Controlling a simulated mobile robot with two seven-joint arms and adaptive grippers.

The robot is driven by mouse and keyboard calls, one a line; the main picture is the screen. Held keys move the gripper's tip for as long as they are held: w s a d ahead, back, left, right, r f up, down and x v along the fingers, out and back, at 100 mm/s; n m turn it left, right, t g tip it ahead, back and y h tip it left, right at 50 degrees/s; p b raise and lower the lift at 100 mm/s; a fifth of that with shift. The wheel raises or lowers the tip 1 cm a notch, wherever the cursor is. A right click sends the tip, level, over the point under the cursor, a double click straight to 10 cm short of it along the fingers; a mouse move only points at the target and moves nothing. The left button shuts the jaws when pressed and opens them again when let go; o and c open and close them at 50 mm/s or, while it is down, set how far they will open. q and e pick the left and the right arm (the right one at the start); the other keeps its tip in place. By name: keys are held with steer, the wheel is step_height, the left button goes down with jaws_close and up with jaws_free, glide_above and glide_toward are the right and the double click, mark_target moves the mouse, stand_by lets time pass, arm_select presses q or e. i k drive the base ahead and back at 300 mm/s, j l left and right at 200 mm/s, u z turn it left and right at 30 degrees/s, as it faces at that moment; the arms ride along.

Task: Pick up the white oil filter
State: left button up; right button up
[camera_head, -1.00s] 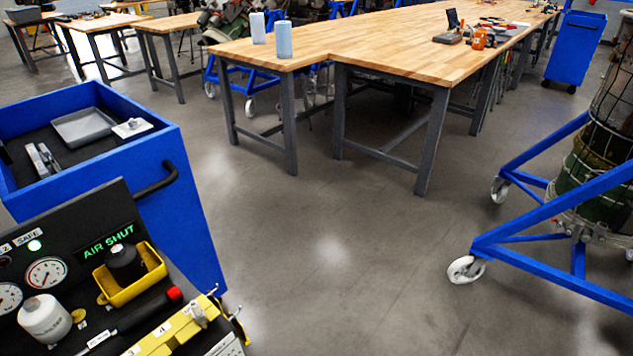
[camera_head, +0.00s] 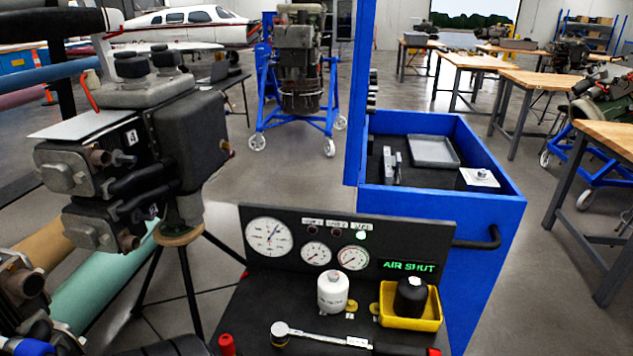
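The white oil filter (camera_head: 333,291) stands upright on a black bench top, in front of a panel with round gauges. A black filter-like canister (camera_head: 410,296) stands in a yellow tray (camera_head: 427,316) just right of it. A ratchet-like tool (camera_head: 318,336) lies in front of the white filter. Neither of my grippers shows in the head view, and nothing touches the white filter.
The gauge panel (camera_head: 345,244) with a green "AIR SHUT" sign rises behind the filter. A blue cart (camera_head: 440,209) stands behind it. A dark engine (camera_head: 130,150) on a tripod stands at left. Wooden tables (camera_head: 545,90) are at right.

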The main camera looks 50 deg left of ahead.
mark_target(332, 286)
steer(key=i+u, duration=0.15)
steer(key=u, duration=0.35)
steer(key=i+l+u, duration=0.1)
steer(key=u, duration=0.35)
steer(key=i+l+u, duration=0.1)
steer(key=u, duration=0.4)
steer(key=l+u, duration=0.2)
steer(key=u, duration=0.8)
steer(key=k+u, duration=0.15)
steer(key=u, duration=0.85)
steer(key=k+j+u, duration=0.1)
steer(key=u, duration=0.4)
steer(key=j+u, duration=0.1)
steer(key=u, duration=0.4)
steer(key=z, duration=2.45)
steer(key=u, duration=0.25)
